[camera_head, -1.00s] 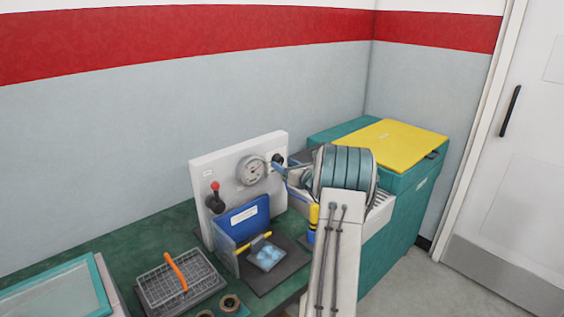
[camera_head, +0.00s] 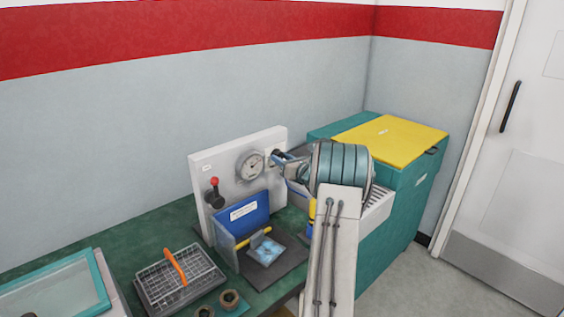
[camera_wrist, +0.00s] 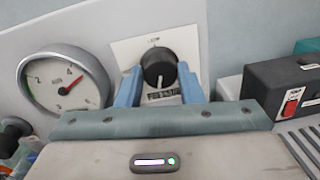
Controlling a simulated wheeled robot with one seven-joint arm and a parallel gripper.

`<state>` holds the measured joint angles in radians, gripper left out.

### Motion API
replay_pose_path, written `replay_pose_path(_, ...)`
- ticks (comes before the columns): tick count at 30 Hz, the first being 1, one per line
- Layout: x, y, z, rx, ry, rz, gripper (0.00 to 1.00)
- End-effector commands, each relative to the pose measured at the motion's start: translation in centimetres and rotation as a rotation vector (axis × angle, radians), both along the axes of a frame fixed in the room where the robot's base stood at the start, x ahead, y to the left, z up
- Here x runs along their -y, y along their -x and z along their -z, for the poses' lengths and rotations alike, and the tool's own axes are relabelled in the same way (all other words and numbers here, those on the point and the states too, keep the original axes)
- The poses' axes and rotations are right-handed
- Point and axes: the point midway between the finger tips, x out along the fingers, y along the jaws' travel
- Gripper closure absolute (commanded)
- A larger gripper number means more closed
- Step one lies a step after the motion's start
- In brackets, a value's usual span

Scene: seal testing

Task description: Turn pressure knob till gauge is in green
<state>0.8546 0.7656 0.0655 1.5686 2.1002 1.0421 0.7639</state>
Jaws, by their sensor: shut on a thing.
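A black round knob (camera_wrist: 158,68) with a white pointer mark sits on a white plate of the panel. My gripper (camera_wrist: 160,78) has its two blue fingers on either side of the knob and is shut on it. In the head view my gripper (camera_head: 276,161) reaches the panel from the right and mostly hides the knob. The round pressure gauge (camera_wrist: 64,84) is left of the knob; its red needle points up and right, near the 4. The gauge also shows in the head view (camera_head: 250,166).
The white panel (camera_head: 215,165) stands on a green bench and carries a red-tipped lever (camera_head: 214,190). A blue clear-sided fixture (camera_head: 245,218) stands in front. A wire basket (camera_head: 180,280) lies at the front left. A dark box with a red switch (camera_wrist: 290,100) is right of the knob.

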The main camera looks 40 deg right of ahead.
Motion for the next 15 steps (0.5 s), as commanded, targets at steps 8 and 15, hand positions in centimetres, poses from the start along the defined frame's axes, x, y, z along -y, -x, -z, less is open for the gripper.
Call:
replay_pose_path(8, 0.02, 0.0, 0.81, 0.015, 0.148, 0.0, 0.89)
replay_pose_path(15, 0.05, 0.01, 0.95, 0.031, 0.337, 0.001, 0.89)
